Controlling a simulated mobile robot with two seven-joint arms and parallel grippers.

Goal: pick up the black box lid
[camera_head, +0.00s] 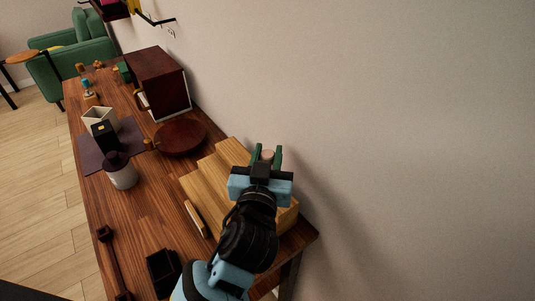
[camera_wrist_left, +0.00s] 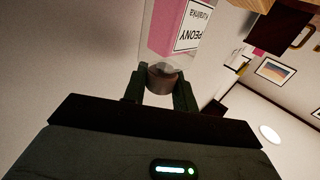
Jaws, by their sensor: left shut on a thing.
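My left gripper (camera_head: 267,156) is above the right side of the table, over the stepped wooden stand, with its fingers pointing away. It is shut on a small brown cylindrical piece (camera_wrist_left: 161,78). Just beyond that piece, the left wrist view shows a clear bottle with pink in it and a white "PEONY" label (camera_wrist_left: 191,28); whether they are joined is unclear. A black open box-like piece (camera_head: 163,272) lies near the table's front, left of my arm. A black upright box (camera_head: 104,137) with a small gold mark stands farther back. I cannot tell which is the lid. My right gripper is not in view.
The stepped wooden stand (camera_head: 203,181) sits under my left arm by the wall. A dark rod (camera_head: 113,262) lies along the left edge.

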